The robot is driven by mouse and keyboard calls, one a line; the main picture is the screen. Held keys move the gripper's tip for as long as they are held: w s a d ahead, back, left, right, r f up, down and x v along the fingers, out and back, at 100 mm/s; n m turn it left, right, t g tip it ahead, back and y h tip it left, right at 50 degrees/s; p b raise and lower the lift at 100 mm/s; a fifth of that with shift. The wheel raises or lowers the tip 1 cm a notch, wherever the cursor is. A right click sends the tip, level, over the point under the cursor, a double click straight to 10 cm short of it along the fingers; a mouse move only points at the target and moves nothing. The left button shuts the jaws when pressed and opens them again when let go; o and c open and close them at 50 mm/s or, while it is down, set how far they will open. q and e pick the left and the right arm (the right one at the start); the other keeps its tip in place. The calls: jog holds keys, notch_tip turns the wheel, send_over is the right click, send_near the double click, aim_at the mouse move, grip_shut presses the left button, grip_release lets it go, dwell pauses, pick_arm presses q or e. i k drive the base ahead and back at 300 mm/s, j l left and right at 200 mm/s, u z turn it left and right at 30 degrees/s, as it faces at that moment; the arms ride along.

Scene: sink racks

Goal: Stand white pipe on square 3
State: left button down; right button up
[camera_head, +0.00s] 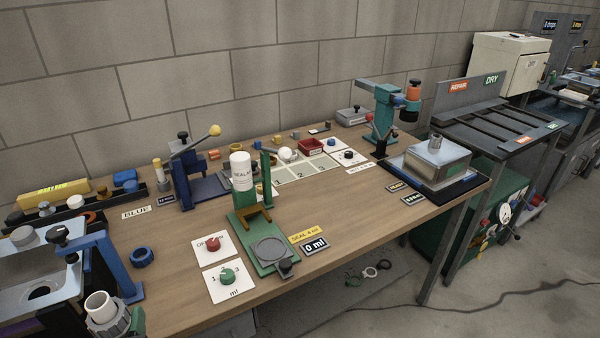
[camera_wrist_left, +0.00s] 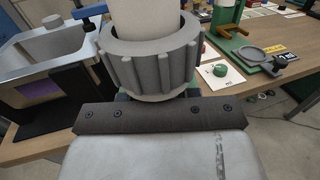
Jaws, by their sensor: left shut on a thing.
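A white pipe (camera_head: 98,301) with a grey ribbed collar (camera_head: 108,318) is at the bottom left of the head view, upright or nearly so. My left gripper (camera_head: 122,322) is shut on it at the collar, in front of the bench's left end. In the left wrist view the pipe (camera_wrist_left: 146,18) and its ribbed collar (camera_wrist_left: 150,62) fill the upper middle; the fingertips are mostly hidden behind them. Square 3 (camera_head: 326,163) is the right one of a row of pale numbered squares at the back middle of the bench, far from the pipe. My right gripper is not in view.
A green sealant stand (camera_head: 250,225) with a white bottle (camera_head: 241,172) stands between the pipe and the squares. A blue bracket (camera_head: 105,262) and blue ring (camera_head: 142,257) are near the pipe. A red bin (camera_head: 310,147) sits behind the squares. The bench's front right is clear.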

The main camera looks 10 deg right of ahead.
aim_at(326, 167)
jog(key=i+l, duration=0.15)
jog(key=l, duration=0.2)
jog(key=i+l, duration=0.15)
jog(key=l, duration=0.25)
jog(key=i+l, duration=0.15)
jog(key=l, duration=0.2)
jog(key=i+l, duration=0.15)
jog(key=l, duration=0.25)
jog(key=i+l, duration=0.15)
jog(key=l, duration=0.2)
jog(key=i+l, duration=0.65)
jog(key=i, duration=0.15)
